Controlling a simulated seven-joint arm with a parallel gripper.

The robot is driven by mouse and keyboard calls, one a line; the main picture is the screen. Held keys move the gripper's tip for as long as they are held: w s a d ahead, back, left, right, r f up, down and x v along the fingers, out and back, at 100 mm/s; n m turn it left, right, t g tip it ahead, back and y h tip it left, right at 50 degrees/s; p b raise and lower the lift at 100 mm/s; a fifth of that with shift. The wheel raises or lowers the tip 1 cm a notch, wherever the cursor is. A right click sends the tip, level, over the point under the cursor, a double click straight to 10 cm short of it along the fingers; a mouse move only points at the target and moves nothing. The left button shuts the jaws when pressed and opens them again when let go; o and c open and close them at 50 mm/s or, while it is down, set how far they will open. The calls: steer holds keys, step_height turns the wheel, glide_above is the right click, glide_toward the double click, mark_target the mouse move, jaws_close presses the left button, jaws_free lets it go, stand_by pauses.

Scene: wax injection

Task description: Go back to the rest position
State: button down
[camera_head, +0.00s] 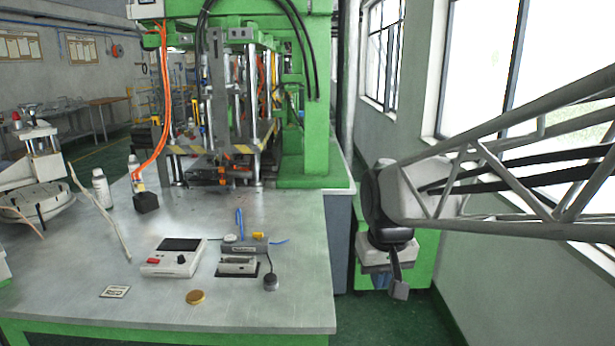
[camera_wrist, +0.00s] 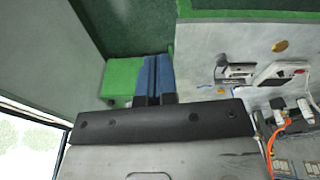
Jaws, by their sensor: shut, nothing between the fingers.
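My gripper (camera_head: 399,290) hangs pointing down at the right in the head view, beyond the right edge of the workbench and clear of everything on it. In the wrist view my gripper (camera_wrist: 157,62) shows two blue fingers side by side, closed together with nothing between them. The arm comes in from the right of the head view.
The workbench (camera_head: 75,295) bears a white control box (camera_head: 173,262), a grey metal fixture (camera_head: 238,262), a brass disc (camera_head: 195,297) and a green press (camera_head: 305,150). A green cabinet (camera_head: 422,262) stands behind my gripper. Windows and a wall line the right.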

steer(key=s+d+f+m, duration=0.1)
steer(key=s+d, duration=0.1)
steer(key=s, duration=0.6)
steer(key=s+d+f, duration=0.1)
steer(key=s+d, duration=0.2)
steer(key=s, duration=0.5)
steer(key=shift+s+f+m+t, duration=0.15)
steer(key=shift+s+m+t, duration=0.25)
stand_by(0.5)
